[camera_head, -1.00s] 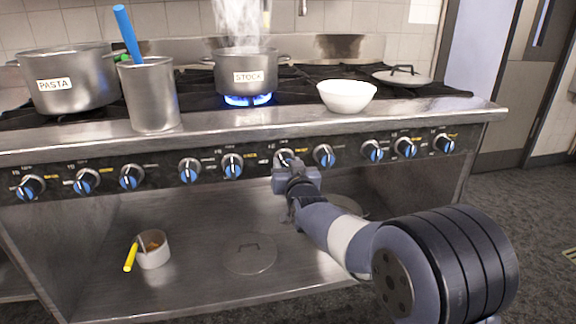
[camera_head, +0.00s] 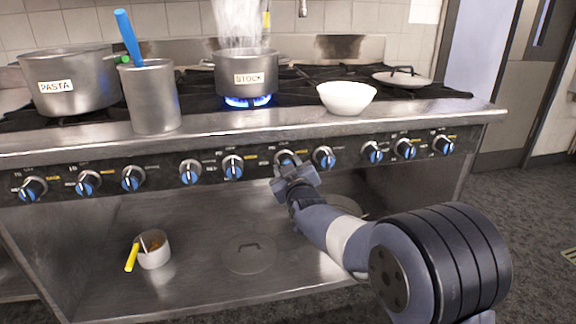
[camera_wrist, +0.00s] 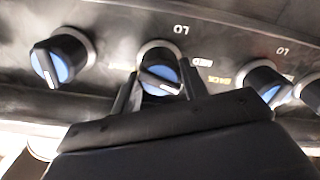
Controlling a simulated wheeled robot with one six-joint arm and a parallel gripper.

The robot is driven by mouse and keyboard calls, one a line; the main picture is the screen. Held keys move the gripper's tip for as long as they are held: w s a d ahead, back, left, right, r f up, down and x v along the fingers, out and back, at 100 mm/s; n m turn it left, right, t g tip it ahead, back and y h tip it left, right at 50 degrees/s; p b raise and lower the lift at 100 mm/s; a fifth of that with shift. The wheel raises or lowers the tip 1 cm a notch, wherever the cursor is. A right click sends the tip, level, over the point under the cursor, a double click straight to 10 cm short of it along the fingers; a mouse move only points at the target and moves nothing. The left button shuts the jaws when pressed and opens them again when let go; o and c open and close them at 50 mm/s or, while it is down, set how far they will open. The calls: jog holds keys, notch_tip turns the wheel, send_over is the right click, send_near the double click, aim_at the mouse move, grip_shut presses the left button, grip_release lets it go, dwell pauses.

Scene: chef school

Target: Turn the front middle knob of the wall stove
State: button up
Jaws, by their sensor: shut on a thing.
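The wall stove (camera_head: 250,122) has a dark front panel with a row of black knobs with blue faces. My gripper (camera_head: 287,167) is at a knob (camera_head: 287,157) near the middle of this row and is shut on it. In the wrist view, the two fingers of my gripper (camera_wrist: 161,88) stand on either side of this knob (camera_wrist: 160,72), whose white pointer line lies at a slant. My gripper is tilted in the head view, its right side higher. It hides the knob's lower part there.
Neighbouring knobs stand close by, one to the left (camera_head: 233,167) and one to the right (camera_head: 324,157). A stock pot (camera_head: 250,78) steams over a blue flame. A white bowl (camera_head: 346,97) sits near the stove's front edge. The lower shelf (camera_head: 200,275) juts out below the panel.

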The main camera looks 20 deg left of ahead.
jog(key=n+p, duration=0.1)
jog(key=n, duration=0.3)
jog(key=shift+n, duration=0.4)
jog(key=n, duration=0.4)
jog(key=shift+p, duration=0.35)
jog(key=n, duration=0.5)
jog(key=shift+a+p, duration=0.1)
jog(key=shift+p, duration=0.3)
jog(key=shift+f+n, duration=0.15)
jog(key=shift+n, duration=1.75)
jog(key=shift+p, duration=0.3)
jog(key=o, duration=1)
jog(key=shift+c, duration=0.2)
